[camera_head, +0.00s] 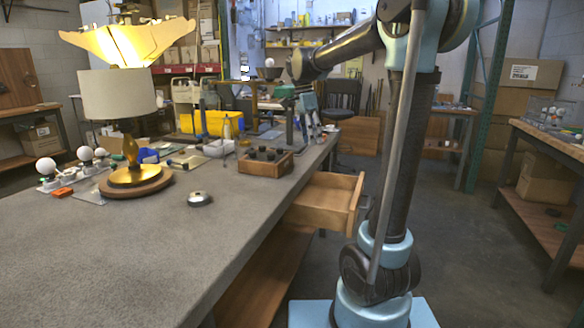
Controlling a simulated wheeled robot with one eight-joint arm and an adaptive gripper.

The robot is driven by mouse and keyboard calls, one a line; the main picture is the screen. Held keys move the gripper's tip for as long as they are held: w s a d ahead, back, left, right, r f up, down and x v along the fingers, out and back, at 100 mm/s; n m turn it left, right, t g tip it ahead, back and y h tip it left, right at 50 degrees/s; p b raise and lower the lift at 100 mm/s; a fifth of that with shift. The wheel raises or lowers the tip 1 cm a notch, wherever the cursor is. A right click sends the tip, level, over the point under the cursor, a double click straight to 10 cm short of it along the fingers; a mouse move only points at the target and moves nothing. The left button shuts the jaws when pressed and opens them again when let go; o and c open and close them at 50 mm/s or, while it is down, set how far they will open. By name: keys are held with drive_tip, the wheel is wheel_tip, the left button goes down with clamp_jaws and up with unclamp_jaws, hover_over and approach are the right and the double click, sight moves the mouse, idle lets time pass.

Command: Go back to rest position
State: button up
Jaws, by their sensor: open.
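My gripper (314,125) is at the end of my arm, over the far right edge of the workbench (120,265). It points down, small in view; its jaws are open, and I see nothing held. A lamp (129,150) stands upright on the left of the bench, with a gold stem on a round wooden base (137,182). It has a cream drum shade (118,92) and a lit, flared shade (130,42) above. My gripper is well apart from the lamp, to its right and farther back.
An open wooden drawer (325,203) juts from the bench's right side, near my arm. A wooden box of dark parts (265,161), a small round metal piece (199,199) and white bulbs (46,167) are on the bench. The bench's front is clear. A side table (550,140) stands at right.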

drive_tip(key=s+d+f+n+t+y, duration=0.1)
drive_tip(key=s+d+f+n, duration=0.3)
drive_tip(key=s, duration=0.4)
drive_tip(key=s+d+f+n, duration=0.3)
drive_tip(key=s+d+f, duration=0.15)
drive_tip(key=s, duration=0.35)
drive_tip(key=s+d+f+n+t+y, duration=0.1)
drive_tip(key=s+d+f+n+t, duration=0.1)
drive_tip(key=s+f+n, duration=0.6)
drive_tip(key=s+d+f, duration=0.1)
drive_tip(key=s+f, duration=0.3)
drive_tip(key=f, duration=0.2)
drive_tip(key=shift+s+d+f, duration=0.3)
drive_tip(key=shift+f, duration=0.05)
drive_tip(key=shift+w+f, duration=0.2)
drive_tip(key=shift+w, duration=0.3)
